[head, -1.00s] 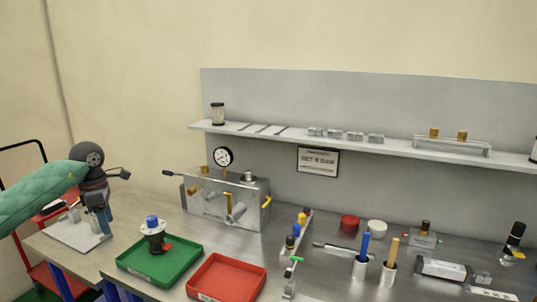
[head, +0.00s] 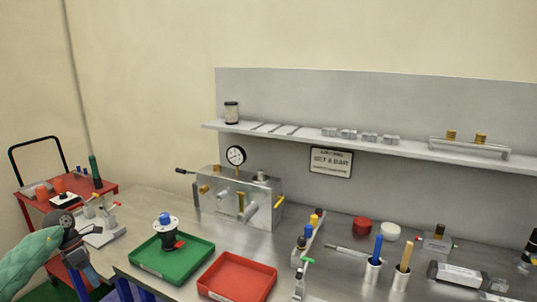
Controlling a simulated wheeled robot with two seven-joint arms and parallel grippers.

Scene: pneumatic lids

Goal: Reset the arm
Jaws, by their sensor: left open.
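My left arm, in a green padded sleeve, comes in at the lower left of the head view. My left gripper (head: 88,274) hangs down at the near left edge of the bench, beside the grey plate (head: 100,240) with small fittings. It is open, and I see nothing held in it. Its fingertips are small and hard to make out. My right gripper is not in view.
A green tray (head: 146,265) holds a dark fitting with a blue top (head: 165,228). A red tray (head: 262,272) is to its right. A metal block with a gauge (head: 236,155) stands behind. A red cart (head: 35,210) stands at left.

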